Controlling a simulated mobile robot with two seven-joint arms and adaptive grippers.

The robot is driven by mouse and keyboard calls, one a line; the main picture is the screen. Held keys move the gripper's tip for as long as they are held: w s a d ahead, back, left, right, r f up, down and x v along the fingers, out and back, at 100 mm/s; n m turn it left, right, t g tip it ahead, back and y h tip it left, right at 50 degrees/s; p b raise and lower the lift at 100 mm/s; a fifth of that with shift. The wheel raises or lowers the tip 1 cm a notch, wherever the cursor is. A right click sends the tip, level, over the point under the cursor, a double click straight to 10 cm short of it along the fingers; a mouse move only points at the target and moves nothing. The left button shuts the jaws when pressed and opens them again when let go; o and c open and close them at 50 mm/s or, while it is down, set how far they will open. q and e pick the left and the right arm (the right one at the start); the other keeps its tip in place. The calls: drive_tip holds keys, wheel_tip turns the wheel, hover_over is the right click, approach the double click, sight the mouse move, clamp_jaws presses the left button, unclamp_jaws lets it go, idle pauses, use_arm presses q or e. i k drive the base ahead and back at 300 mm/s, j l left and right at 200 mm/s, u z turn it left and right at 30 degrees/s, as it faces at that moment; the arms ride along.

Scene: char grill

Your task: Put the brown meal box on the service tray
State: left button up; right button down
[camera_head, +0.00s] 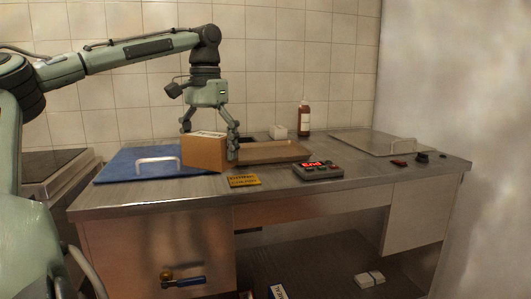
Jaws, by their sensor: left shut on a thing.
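The brown meal box (204,153) has a pale label on its top. My left gripper (210,134) comes down from above and is shut on the box, one finger at its back left and one at its right side. The box is between the blue lid and a shallow brown tray (275,153), which appears to be the service tray. The box overlaps the tray's left end in the picture, and I cannot tell whether it touches the counter or hangs just above it. My right gripper is not in view.
A blue lid (130,168) with a handle lies left on the steel counter (350,185). A yellow sign (243,181) and a dark device with a red display (318,172) stand in front of the tray. A bottle (304,119) and white container (278,132) stand behind.

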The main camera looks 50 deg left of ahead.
sight(260, 155)
drive_tip(key=i+j, duration=0.2)
drive_tip(key=j, duration=0.15)
drive_tip(key=i+j, duration=0.2)
drive_tip(key=j, duration=0.2)
drive_tip(key=i+j, duration=0.15)
drive_tip(key=j, duration=0.2)
drive_tip(key=i+j, duration=0.2)
drive_tip(key=j, duration=0.15)
